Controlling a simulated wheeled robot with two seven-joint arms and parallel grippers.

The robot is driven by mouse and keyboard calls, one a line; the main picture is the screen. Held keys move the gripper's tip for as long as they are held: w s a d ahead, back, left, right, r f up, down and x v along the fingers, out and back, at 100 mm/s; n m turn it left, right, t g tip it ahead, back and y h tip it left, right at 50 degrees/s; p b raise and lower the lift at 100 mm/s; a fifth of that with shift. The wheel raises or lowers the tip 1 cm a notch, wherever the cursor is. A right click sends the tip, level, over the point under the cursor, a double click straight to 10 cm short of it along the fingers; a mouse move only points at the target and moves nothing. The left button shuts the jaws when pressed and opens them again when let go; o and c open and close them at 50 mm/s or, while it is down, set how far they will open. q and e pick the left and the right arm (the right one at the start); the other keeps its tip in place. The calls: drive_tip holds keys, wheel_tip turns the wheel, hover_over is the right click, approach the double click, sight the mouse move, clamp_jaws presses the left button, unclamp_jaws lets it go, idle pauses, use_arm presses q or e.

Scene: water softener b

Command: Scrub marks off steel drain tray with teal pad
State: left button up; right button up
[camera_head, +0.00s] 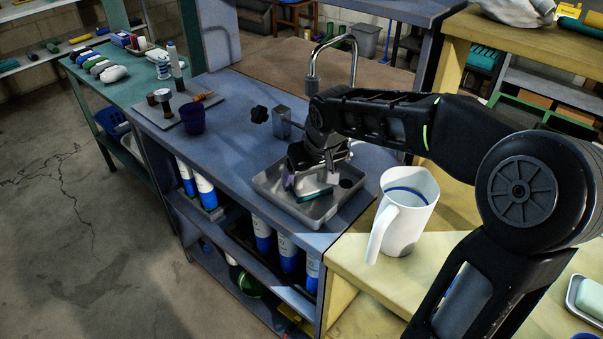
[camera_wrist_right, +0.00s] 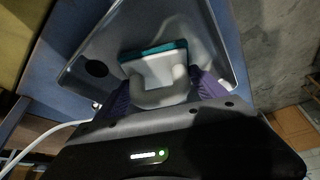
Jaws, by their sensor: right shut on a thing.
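The steel drain tray (camera_head: 268,187) sits on the blue-grey bench, with a dark round drain hole at its right side. It also fills much of the right wrist view (camera_wrist_right: 205,48). My right gripper (camera_head: 308,185) is over the tray, shut on the white handle of the teal pad (camera_head: 315,195). In the right wrist view the pad's teal layer (camera_wrist_right: 153,52) lies beyond its pale block and handle (camera_wrist_right: 160,82), between the purple fingers. The pad is low in the tray; whether it touches the floor I cannot tell. No marks can be made out. My left gripper does not show.
A white pitcher (camera_head: 405,212) stands on the wooden bench right of the tray, close to my right arm. A steel faucet (camera_head: 314,62) rises behind the tray. A dark blue cup (camera_head: 192,118) stands farther left. The bench between cup and tray is mostly clear.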

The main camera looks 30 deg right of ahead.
drive_tip(key=shift+s, duration=0.1)
drive_tip(key=shift+s+a+f+b, duration=0.1)
drive_tip(key=shift+s+a+b, duration=0.05)
drive_tip(key=shift+a, duration=0.35)
drive_tip(key=shift+s+a+b, duration=0.15)
drive_tip(key=shift+a, duration=0.3)
drive_tip(key=shift+w+a+p, duration=0.2)
drive_tip(key=shift+w+a, duration=0.1)
drive_tip(key=shift+w, duration=0.7)
drive_tip(key=shift+w+a+p, duration=0.15)
drive_tip(key=shift+w+a, duration=0.15)
drive_tip(key=shift+w, duration=0.65)
drive_tip(key=shift+f, duration=0.1)
